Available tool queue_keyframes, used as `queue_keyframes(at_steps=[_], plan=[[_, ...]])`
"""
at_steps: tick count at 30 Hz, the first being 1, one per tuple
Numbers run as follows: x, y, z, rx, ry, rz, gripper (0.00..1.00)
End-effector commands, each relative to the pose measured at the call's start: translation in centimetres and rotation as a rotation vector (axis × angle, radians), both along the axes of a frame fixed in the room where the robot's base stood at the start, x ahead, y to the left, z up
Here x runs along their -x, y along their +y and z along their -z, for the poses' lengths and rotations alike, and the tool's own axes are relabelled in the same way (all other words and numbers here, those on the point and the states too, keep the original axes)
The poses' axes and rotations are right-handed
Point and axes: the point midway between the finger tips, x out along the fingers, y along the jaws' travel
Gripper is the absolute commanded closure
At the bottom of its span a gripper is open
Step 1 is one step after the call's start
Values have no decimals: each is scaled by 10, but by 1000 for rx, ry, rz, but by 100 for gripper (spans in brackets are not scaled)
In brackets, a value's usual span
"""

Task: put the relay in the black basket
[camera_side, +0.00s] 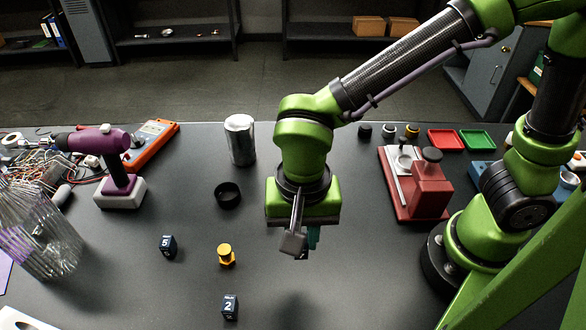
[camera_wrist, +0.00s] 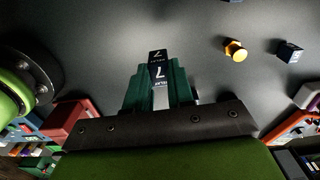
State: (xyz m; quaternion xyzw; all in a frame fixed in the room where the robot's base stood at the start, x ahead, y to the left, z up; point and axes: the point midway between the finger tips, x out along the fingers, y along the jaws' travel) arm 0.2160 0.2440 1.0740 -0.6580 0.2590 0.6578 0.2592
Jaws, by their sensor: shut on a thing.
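My gripper (camera_side: 304,246) hangs above the middle of the table, pointing down. In the wrist view its green fingers (camera_wrist: 161,85) are shut on a dark relay (camera_wrist: 159,68) marked with a white 7. In the side view the relay is mostly hidden by the gripper. A small open black ring or cup (camera_side: 228,195) lies left of my gripper.
Dark blocks marked 5 (camera_side: 168,245) and 2 (camera_side: 230,307) and a yellow knob-like part (camera_side: 226,256) lie front left. A silver can (camera_side: 240,140), purple drill (camera_side: 110,165) and red fixture (camera_side: 418,184) stand around. Red (camera_side: 445,140) and green (camera_side: 477,140) trays sit back right.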

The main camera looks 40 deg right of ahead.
Motion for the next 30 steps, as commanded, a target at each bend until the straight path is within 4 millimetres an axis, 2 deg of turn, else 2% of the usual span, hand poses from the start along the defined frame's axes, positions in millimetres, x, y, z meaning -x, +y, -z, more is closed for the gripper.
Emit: queue_keyframes(at_steps=[4,7,11,14,18,21,25,30], plan=[[-3,-4,5,11,12,16,100],[-19,-6,12,18,23,56,100],[-66,-4,16,18,28,169,100],[-113,-6,16,19,28,300,100],[-176,-17,15,22,22,487,100],[-212,-25,11,21,12,603,100],[-242,-32,3,15,0,716,100],[-257,-30,-14,-2,-13,793,100]])
